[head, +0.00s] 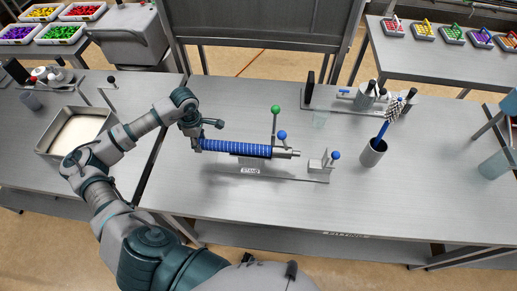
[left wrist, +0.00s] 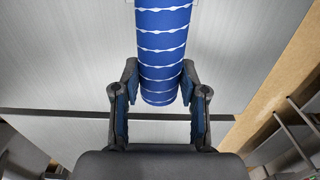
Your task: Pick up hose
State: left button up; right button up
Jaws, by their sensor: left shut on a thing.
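The hose (head: 236,148) is blue with pale rings and lies level, pointing right toward a metal pipe end (head: 286,152) on the bench. My left gripper (head: 203,137) is at the hose's left end. In the left wrist view the hose (left wrist: 163,40) runs between the two fingers of the left gripper (left wrist: 160,82), which are shut on its near end. Whether the hose's far end is joined to the pipe cannot be told. My right gripper is not in view.
A stand plate (head: 275,176) lies below the hose. A green-knobbed lever (head: 275,110) rises behind it, and a bracket with a blue knob (head: 321,164) stands to the right. A grey cup (head: 373,154) holds a brush. The front of the bench is clear.

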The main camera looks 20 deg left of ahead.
pick_arm(q)
jog(key=shift+a, duration=0.4)
jog(key=o, duration=1)
jog(key=shift+o, duration=1.1)
jog(key=shift+s+a, duration=0.1)
jog(key=shift+a+f, duration=0.2)
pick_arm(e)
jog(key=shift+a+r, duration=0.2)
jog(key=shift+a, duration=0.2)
pick_arm(q)
jog(key=shift+d+r, duration=0.3)
jog(key=shift+r, duration=0.2)
jog(key=r+p, duration=0.1)
jog(key=r, duration=0.1)
jog(key=r+p, duration=0.3)
jog(key=shift+d+r, duration=0.25)
jog(key=shift+r, duration=0.1)
jog(key=shift+a+r+p, duration=0.15)
jog(key=shift+r+p, duration=0.1)
jog(key=shift+p, duration=0.05)
jog(key=shift+a, duration=0.15)
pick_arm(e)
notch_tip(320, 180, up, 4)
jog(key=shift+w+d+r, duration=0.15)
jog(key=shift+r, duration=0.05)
